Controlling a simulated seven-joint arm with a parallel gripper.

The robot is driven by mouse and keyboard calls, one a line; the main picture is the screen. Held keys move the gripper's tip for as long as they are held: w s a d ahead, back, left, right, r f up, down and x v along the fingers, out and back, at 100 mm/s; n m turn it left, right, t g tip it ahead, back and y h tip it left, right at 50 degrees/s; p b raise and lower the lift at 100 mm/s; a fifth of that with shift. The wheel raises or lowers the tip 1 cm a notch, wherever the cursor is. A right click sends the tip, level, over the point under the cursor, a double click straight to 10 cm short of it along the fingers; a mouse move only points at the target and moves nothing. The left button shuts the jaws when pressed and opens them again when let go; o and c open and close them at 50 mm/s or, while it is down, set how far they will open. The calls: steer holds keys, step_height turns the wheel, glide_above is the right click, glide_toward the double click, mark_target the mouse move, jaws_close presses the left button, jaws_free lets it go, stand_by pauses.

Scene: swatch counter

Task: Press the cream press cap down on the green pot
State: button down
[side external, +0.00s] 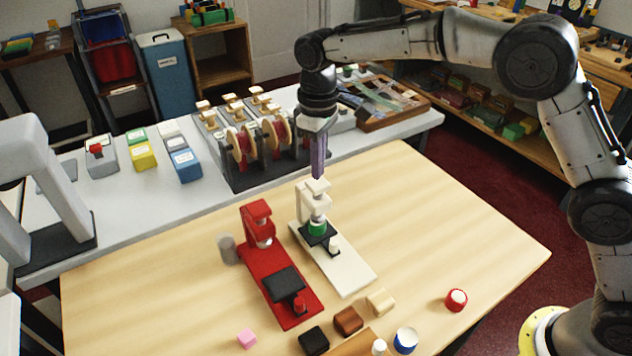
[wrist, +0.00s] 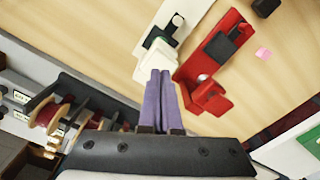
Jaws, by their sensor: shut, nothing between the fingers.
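The cream press (side external: 345,272) stands on the wooden table. Its cream cap (side external: 318,186) is at the top of the press head, above the green pot (side external: 317,228), which sits on a black plate. My gripper (side external: 318,176) has purple fingers, shut and empty, pointing down at the cap. The tips are right at or just above the cap; I cannot tell whether they touch.
A red press (side external: 258,222) stands close on the left, with a grey cylinder (side external: 228,249) beside it. Small blocks and pots, including a red pot (side external: 456,299), lie near the front. A grey counter with spools (side external: 262,140) runs behind.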

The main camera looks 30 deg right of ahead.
mark_target(318, 183)
steer(key=shift+f, duration=1.6)
stand_by(0.5)
steer(key=shift+r, duration=0.1)
steer(key=shift+r, duration=4.1)
steer(key=shift+d, duration=0.1)
